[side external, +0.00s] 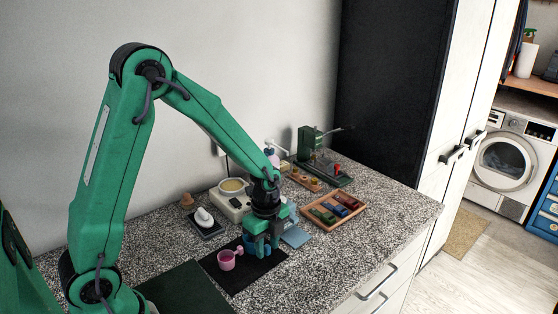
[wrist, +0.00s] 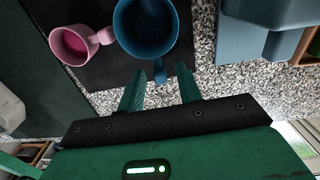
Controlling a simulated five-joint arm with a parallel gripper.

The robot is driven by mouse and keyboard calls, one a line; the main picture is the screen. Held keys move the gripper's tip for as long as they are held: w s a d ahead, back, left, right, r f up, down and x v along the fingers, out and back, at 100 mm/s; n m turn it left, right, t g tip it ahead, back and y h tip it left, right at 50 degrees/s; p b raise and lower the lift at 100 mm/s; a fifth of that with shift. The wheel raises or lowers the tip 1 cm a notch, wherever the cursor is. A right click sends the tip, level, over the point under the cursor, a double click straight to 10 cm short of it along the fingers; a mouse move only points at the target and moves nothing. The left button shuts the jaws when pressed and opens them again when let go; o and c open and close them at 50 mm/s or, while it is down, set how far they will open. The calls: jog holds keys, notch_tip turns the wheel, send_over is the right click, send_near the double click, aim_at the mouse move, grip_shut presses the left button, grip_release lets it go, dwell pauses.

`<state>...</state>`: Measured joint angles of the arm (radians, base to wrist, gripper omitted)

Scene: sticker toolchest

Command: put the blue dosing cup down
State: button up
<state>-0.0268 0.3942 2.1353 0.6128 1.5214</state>
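The blue dosing cup (wrist: 147,28) is at the top of the wrist view, its open mouth facing the camera. Its short handle points towards my gripper (wrist: 160,80). The two green fingers are spread on either side of the handle, with a visible gap on each side. In the side view my gripper (side external: 261,246) is low over the dark mat (side external: 238,279), and its fingers largely hide the blue cup. The cup appears to stand upright on the mat, though its base is hidden. A pink cup (side external: 227,260) with a handle stands close beside it, also in the wrist view (wrist: 73,45).
A cream scale-like device (side external: 231,201) and a dark tray with a white object (side external: 204,218) lie behind. A wooden tray of coloured blocks (side external: 334,210) is to the right. Speckled counter is free in front.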

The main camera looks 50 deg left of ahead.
notch_tip(320, 180, up, 11)
dwell(0.5)
dwell(0.5)
jog(key=s+r+n+t, duration=0.2)
jog(key=s+r+n, duration=0.3)
jog(key=s+n, duration=0.2)
jog(key=s+d+r+n+t, duration=0.1)
jog(key=s+r+n+t, duration=0.2)
jog(key=s+r+n, duration=0.3)
jog(key=shift+s+n+t, duration=0.3)
jog(key=shift+s+n, duration=0.8)
jog(key=shift+n, duration=1)
